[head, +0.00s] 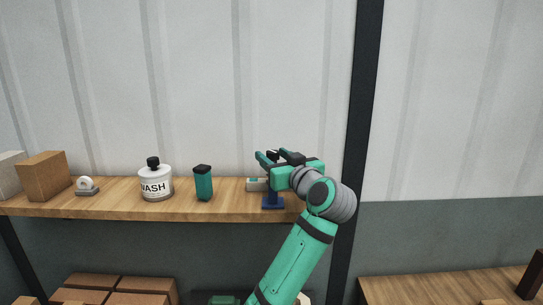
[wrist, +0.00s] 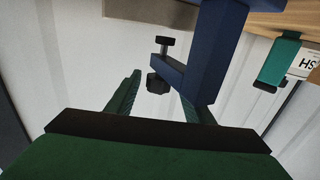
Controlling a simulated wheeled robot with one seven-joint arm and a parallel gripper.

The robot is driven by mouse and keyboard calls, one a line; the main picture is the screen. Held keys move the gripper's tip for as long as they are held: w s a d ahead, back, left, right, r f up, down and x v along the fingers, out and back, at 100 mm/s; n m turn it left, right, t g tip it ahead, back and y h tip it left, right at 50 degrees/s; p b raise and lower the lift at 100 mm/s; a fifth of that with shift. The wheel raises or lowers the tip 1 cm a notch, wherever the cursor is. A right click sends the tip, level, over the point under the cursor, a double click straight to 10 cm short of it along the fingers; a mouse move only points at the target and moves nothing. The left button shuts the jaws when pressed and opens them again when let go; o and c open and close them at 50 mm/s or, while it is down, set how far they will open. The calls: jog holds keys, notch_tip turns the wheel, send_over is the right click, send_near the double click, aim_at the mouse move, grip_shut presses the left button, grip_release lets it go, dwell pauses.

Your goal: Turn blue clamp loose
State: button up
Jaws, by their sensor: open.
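The blue clamp (head: 272,203) stands on the wooden shelf, partly hidden behind my gripper in the head view. In the wrist view the blue clamp (wrist: 216,48) shows as a thick blue post with a short arm. A dark screw with a black head (wrist: 165,42) and a black knob (wrist: 156,83) passes through the end of that arm. My gripper (head: 269,156) is open at the upper part of the clamp. In the wrist view my gripper's fingers (wrist: 161,92) are spread, with the knob between their lines. I cannot tell whether either finger touches it.
The wooden shelf (head: 118,207) also holds a green bottle (head: 204,184), a white WASH bottle (head: 155,185), a small grey-and-white item (head: 87,186) and a brown box (head: 45,176). A small pale item (head: 256,184) is beside the clamp. A dark upright post (head: 357,130) stands right of my gripper.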

jog(key=shift+w+a, duration=0.15)
jog(key=shift+w, duration=0.45)
jog(key=c, duration=1.1)
jog(key=shift+o, duration=0.2)
jog(key=n+g+y, duration=0.3)
jog(key=y, duration=0.2)
jog(key=shift+n, duration=0.4)
jog(key=n+g+y, duration=0.2)
jog(key=g, duration=0.1)
jog(key=n+g+y, duration=0.2)
jog(key=n+g, duration=0.1)
jog(key=g, duration=0.1)
jog(key=shift+r+y, duration=0.1)
jog(key=shift+y, duration=0.2)
jog(key=shift+n+g, duration=0.4)
